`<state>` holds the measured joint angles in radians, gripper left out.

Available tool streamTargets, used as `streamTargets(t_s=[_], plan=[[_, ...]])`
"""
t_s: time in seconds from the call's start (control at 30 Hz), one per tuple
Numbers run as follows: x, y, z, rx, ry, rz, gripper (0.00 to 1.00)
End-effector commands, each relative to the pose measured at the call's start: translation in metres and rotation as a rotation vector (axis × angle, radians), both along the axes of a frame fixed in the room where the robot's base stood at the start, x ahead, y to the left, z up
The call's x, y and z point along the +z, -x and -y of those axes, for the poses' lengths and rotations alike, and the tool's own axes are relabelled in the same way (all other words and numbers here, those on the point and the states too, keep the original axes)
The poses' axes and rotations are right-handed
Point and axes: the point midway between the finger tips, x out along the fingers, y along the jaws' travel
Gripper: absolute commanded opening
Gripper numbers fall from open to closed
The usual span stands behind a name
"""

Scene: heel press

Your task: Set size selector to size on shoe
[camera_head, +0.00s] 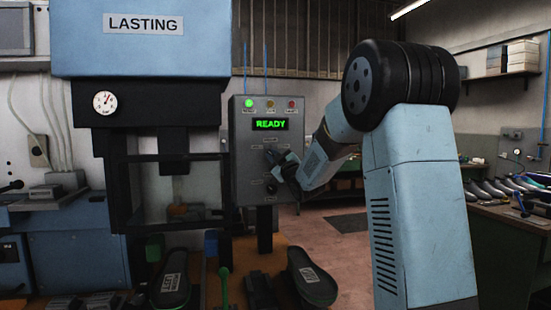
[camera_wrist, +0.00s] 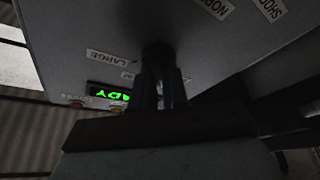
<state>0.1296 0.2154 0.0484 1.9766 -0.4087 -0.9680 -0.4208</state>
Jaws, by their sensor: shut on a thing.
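The grey control panel (camera_head: 238,130) stands right of the press, with a lit green READY display (camera_head: 270,124). My gripper (camera_head: 274,156) is at the middle of the panel. In the wrist view my gripper (camera_wrist: 163,88) is shut on the dark selector knob (camera_wrist: 157,50), which its fingers partly hide. Labels around the knob include LARGE (camera_wrist: 106,58) and a cut-off NORM label (camera_wrist: 214,7). The knob's pointer direction cannot be made out. Two dark shoe forms, at the left (camera_head: 172,288) and right (camera_head: 311,279), lie on the bench with labels too small to read surely.
The blue LASTING press (camera_head: 150,50) stands left of the panel. A second dark knob (camera_head: 271,189) sits lower on the panel. A side bench with several shoes (camera_head: 500,190) is at the right.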

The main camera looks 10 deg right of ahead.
Motion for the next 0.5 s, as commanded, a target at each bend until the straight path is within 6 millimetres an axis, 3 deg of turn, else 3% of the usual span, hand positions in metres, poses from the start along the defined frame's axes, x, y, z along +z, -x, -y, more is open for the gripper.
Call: streamTargets(t_s=[0.5], plan=[[-0.0003, -0.0002, -0.0026, 0.003, -0.403, 0.001, 0.00]])
